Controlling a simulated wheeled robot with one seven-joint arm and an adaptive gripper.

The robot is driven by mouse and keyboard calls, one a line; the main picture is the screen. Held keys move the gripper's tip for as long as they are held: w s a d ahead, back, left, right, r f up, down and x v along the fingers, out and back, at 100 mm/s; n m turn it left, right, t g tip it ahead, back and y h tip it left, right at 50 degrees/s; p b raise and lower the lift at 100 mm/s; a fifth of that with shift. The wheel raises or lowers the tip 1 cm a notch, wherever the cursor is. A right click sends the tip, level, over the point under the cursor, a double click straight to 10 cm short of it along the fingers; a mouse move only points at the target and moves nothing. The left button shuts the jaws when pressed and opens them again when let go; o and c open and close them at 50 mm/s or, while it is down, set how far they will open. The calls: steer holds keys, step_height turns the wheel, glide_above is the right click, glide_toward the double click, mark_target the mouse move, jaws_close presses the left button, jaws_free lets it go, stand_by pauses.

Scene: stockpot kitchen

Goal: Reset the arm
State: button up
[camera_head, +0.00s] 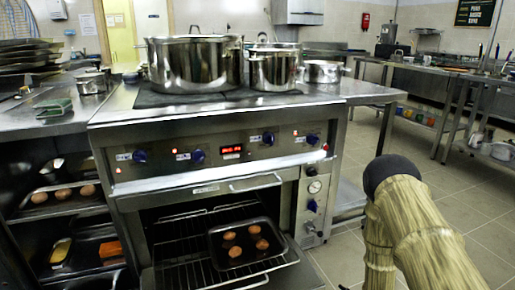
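My arm (405,222) rises from the bottom right of the head view, in front of the tiled floor. It shows as two straw-coloured, bent segments with a dark rounded cap at the top. It stands to the right of the stove and looks apart from it. No fingers show, so my gripper is out of view. Nothing held can be seen.
A steel stove (220,140) bears a large stockpot (195,65), a smaller pot (273,70) and a low pan (322,72). Below, a dark tray (225,262) of round brown items sits on an oven rack. A counter (50,118) stands left. Floor (480,215) is open at right.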

steer(key=s+a+f+m+g+h, duration=0.1)
steer(key=s+a+f+m+g, duration=0.15)
steer(key=s, duration=0.65)
steer(key=s+a+f+m+g+h, duration=0.1)
steer(key=s+f+m+g, duration=0.25)
steer(key=s, duration=0.65)
steer(key=s+a+r+m+g, duration=0.1)
steer(key=s+a+m+g, duration=0.15)
steer(key=s, duration=0.85)
steer(key=s+a+r+m+g, duration=0.15)
steer(key=s+g, duration=0.25)
steer(key=s, duration=0.6)
step_height(320, 180, up, 36)
steer(key=d+p, duration=0.1)
steer(key=p, duration=3.5)
